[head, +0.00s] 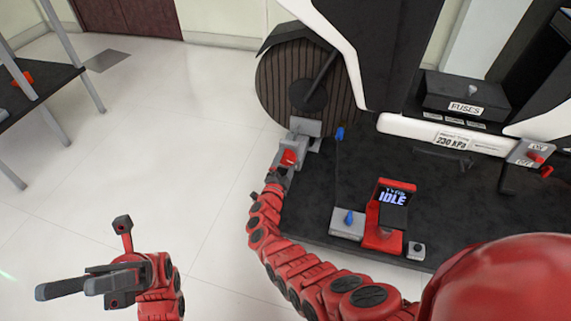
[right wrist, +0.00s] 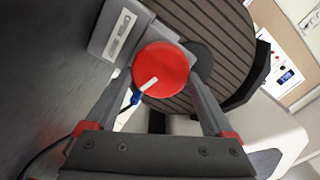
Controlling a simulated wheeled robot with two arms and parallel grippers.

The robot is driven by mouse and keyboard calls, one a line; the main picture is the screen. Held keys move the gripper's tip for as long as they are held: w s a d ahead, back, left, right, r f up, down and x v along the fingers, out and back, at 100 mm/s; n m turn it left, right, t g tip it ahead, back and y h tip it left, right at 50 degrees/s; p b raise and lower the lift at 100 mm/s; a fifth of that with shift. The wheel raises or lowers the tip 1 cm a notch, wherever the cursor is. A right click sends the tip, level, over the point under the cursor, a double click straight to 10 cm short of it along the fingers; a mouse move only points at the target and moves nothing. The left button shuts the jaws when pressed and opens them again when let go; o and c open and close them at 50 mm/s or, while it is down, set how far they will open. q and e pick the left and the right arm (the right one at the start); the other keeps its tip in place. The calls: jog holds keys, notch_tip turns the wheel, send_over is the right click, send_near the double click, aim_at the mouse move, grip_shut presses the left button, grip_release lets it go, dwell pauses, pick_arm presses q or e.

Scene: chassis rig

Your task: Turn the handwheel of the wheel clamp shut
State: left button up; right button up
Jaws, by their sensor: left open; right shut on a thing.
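The red round handwheel (right wrist: 161,68) sits between the two fingers of my right gripper (right wrist: 163,95) in the right wrist view. A short white bar lies across the lower part of its face. The grey wheel clamp (head: 304,128) stands beside the large dark ribbed wheel (head: 285,85); its grey block with a pale label (right wrist: 118,36) shows in the right wrist view. In the head view the handwheel (head: 288,158) is small and partly hidden by my right gripper (head: 284,164). My left gripper (head: 72,287) is open and empty over the floor at lower left.
A blue-tipped cable (right wrist: 135,98) hangs near the handwheel. Open floor lies left.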

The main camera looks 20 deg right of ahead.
jog(key=m+b, duration=0.2)
jog(key=m, duration=0.1)
jog(key=shift+f, duration=0.3)
pick_arm(q)
jog(key=s+a+m+t+y+b, duration=0.1)
jog(key=s+a+m+t+y, duration=0.8)
jog(key=s+t, duration=0.25)
pick_arm(e)
jog(key=shift+s+d+m, duration=0.1)
jog(key=shift+m, duration=0.6)
jog(key=shift+m+b, duration=0.75)
jog(key=shift+m, duration=0.35)
jog(key=m+b, duration=0.2)
jog(key=b, duration=0.1)
jog(key=shift+f, duration=0.25)
jog(key=shift+m+b, duration=0.8)
jog(key=shift+m, duration=0.3)
jog(key=shift+m+b, duration=0.45)
jog(key=shift+m, duration=0.25)
pick_arm(q)
jog(key=s+a+f+h, duration=0.1)
jog(key=s+a+f, duration=0.1)
jog(key=f, duration=0.6)
jog(key=shift+s+a+f+h+b, duration=0.15)
jog(key=shift+s+a+h+b, duration=0.2)
jog(key=shift+s, duration=0.3)
pick_arm(e)
jog(key=shift+a+r+m, duration=0.15)
jog(key=shift+a+m, duration=0.05)
jog(key=shift+m, duration=1.1)
